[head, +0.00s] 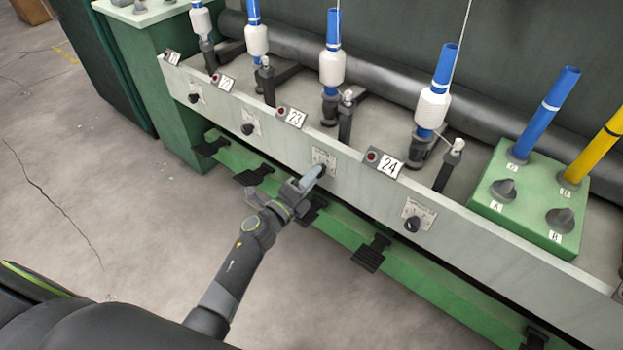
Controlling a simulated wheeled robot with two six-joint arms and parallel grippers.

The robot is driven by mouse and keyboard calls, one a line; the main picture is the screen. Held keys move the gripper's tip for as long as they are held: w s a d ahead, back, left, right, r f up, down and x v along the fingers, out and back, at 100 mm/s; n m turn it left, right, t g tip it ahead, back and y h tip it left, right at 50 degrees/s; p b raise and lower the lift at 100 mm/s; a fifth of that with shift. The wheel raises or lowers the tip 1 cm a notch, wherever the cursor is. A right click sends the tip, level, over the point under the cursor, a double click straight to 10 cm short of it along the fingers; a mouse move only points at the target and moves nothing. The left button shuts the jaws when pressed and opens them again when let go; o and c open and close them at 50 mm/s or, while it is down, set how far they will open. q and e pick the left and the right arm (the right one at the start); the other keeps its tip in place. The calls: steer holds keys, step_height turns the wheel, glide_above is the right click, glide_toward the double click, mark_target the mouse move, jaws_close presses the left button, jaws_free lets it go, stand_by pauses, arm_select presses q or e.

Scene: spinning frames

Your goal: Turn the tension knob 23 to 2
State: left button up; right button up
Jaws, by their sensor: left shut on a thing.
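My left gripper (316,173) reaches in from the lower left to the grey front rail and is shut on tension knob 23. That knob is mostly hidden by the fingers; its small white dial plate (322,156) shows just above them. I cannot read the setting. The label 23 (292,117) sits on the rail's upper edge, up and left of the knob. My right gripper is not in view.
Knob 24 (412,224) is to the right, knob 22 (249,129) to the left. White bobbins on blue tubes (332,68) stand behind the rail. A green box (535,205) with knobs A and B is at the right. Black pedals (371,254) stick out below. The floor in front is clear.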

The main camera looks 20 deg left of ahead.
arm_select(q)
steer(key=shift+f+m, duration=0.1)
steer(key=shift+m, duration=0.3)
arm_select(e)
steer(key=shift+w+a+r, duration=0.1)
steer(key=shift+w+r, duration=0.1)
arm_select(q)
steer(key=o, duration=1)
steer(key=shift+c, duration=0.2)
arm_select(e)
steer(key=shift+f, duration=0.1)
arm_select(q)
steer(key=v, duration=1.7)
steer(key=shift+s+a, duration=0.15)
steer(key=shift+s, duration=0.05)
steer(key=shift+f, duration=0.1)
